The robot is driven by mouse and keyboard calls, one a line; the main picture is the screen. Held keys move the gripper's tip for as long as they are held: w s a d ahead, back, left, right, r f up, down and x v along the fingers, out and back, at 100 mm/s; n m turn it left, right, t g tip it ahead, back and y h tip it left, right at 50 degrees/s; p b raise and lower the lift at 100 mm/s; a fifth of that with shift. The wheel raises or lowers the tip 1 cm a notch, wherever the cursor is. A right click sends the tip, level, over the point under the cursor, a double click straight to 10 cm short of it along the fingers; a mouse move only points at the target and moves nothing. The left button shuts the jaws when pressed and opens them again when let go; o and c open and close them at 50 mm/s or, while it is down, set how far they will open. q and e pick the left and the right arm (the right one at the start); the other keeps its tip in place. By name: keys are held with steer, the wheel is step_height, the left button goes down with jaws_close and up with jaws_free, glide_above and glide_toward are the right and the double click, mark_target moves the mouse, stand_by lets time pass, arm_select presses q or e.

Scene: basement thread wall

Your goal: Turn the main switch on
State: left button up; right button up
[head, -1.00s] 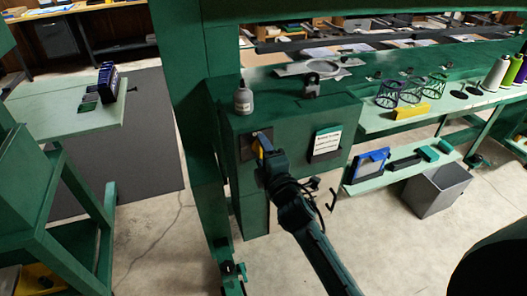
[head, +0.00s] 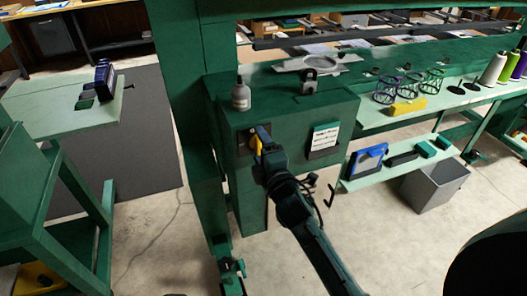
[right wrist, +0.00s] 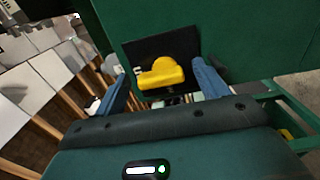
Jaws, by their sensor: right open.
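The main switch is a yellow handle (right wrist: 162,73) on a dark plate (right wrist: 160,52) on the face of a green box. In the head view a sliver of the yellow handle (head: 258,147) shows beside my right gripper (head: 265,143), which covers much of the switch. In the right wrist view my right gripper (right wrist: 161,88) is open, with one blue finger on each side of the handle. I cannot tell whether either finger touches it. My left gripper is not in view.
A grey bottle (head: 241,95) stands on top of the green box (head: 290,110). A white label card (head: 325,137) is on the box's front. A green post (head: 185,90) rises to the left. Shelves with a blue frame (head: 366,160) and a grey bin (head: 434,187) are right.

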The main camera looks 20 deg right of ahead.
steer(key=s+b, duration=0.1)
steer(key=s, duration=1.2)
steer(key=shift+d+b, duration=0.25)
steer(key=shift+b, duration=0.15)
steer(key=s+a+f+m+g+y, duration=0.1)
steer(key=s+f+m+g, duration=0.2)
steer(key=s+f+m, duration=0.3)
steer(key=s+a+f+m+g+y, duration=0.1)
steer(key=s+f+m+g, duration=0.3)
steer(key=f+m, duration=0.5)
step_height(320, 180, down, 4)
steer(key=shift+s+a+r+y+p, duration=0.25)
steer(key=shift+s+a+y+p, duration=0.25)
steer(key=shift+s, duration=0.75)
